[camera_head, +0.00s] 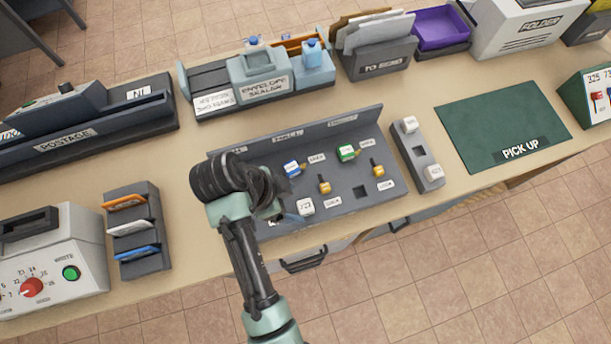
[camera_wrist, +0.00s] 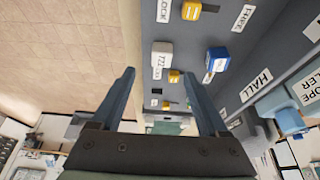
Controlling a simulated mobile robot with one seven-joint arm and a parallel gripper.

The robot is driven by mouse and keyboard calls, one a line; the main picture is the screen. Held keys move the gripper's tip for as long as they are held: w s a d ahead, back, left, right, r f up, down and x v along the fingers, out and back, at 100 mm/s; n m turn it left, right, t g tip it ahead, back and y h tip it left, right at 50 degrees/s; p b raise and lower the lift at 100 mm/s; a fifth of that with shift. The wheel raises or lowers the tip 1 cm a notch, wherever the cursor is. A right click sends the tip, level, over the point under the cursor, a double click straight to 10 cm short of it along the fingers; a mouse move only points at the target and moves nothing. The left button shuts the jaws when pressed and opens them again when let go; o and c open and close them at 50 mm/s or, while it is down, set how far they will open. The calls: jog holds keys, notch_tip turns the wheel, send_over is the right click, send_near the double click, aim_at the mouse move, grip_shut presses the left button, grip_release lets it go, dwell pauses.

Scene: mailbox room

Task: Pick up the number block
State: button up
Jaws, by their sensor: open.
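A white number block (camera_head: 305,207) with dark digits sits on the lower left part of the dark grey key panel (camera_head: 345,190). It shows in the wrist view as a white block (camera_wrist: 162,54), its digits hard to read, just beyond and between my fingertips. My gripper (camera_wrist: 158,72) is open and empty, with a finger on either side of the block's line. In the head view my arm reaches over the panel's left part and mostly hides the fingers. Two more white blocks (camera_head: 409,124) (camera_head: 433,172) sit in a grey holder (camera_head: 421,158) right of the panel.
A card rack (camera_head: 139,225) stands left, an envelope sealer (camera_head: 263,80) behind. A green pick-up mat (camera_head: 505,125) lies clear at right.

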aim_at(305, 206)
jog(key=shift+x, duration=0.75)
jog(key=shift+d+f+p, duration=0.25)
jog(key=shift+f+p, duration=0.15)
jog(key=shift+f, duration=0.1)
jog(key=x, duration=0.4)
jog(key=shift+w+p, duration=0.15)
jog(key=shift+p, duration=0.2)
grip_shut()
